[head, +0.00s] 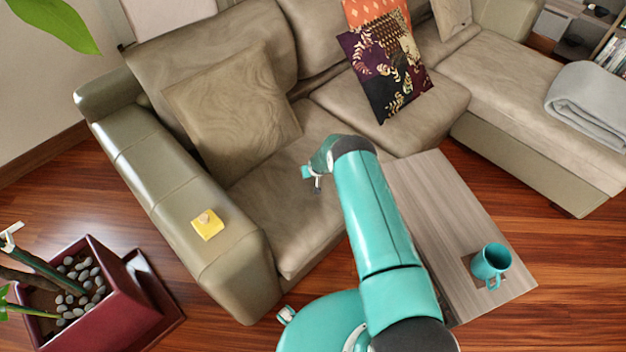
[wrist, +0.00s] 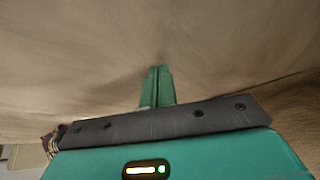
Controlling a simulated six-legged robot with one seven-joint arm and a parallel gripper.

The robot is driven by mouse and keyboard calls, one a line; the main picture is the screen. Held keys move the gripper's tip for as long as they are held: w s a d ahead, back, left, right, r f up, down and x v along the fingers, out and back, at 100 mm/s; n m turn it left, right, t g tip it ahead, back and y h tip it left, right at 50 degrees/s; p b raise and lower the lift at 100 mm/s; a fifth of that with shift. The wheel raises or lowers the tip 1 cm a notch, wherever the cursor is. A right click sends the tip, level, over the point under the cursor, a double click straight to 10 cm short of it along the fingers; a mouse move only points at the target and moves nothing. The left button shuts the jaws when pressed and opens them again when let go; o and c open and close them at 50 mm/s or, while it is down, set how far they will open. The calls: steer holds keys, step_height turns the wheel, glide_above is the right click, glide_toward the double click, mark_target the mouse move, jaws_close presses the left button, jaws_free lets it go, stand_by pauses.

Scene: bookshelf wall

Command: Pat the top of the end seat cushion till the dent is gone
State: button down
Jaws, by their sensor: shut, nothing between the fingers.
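The end seat cushion (head: 290,215) is a brown-grey sofa seat beside the left armrest. My gripper (head: 316,186) hangs over its right part in the head view, with my teal arm reaching in from below. In the wrist view the cushion's wrinkled fabric (wrist: 70,60) fills most of the picture. My gripper's fingers (wrist: 158,88) are shut together there with nothing between them, and their tips are close to the fabric. I cannot tell whether they touch it. A darker shade lies around the tips; I cannot make out a clear dent.
A square back pillow (head: 230,105) leans at the rear of the seat. The armrest (head: 160,180) carries a yellow item (head: 207,224). A wooden table (head: 450,215) with a teal mug (head: 490,262) stands at right. A red planter (head: 120,300) is lower left.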

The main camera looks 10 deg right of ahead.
steer(key=shift+f, duration=0.1)
steer(key=shift+f, duration=1.05)
steer(key=shift+r, duration=1.8)
steer(key=shift+r, duration=1.45)
steer(key=shift+r, duration=0.1)
steer(key=v, duration=1.3)
steer(key=shift+r, duration=0.25)
steer(key=shift+s, duration=0.15)
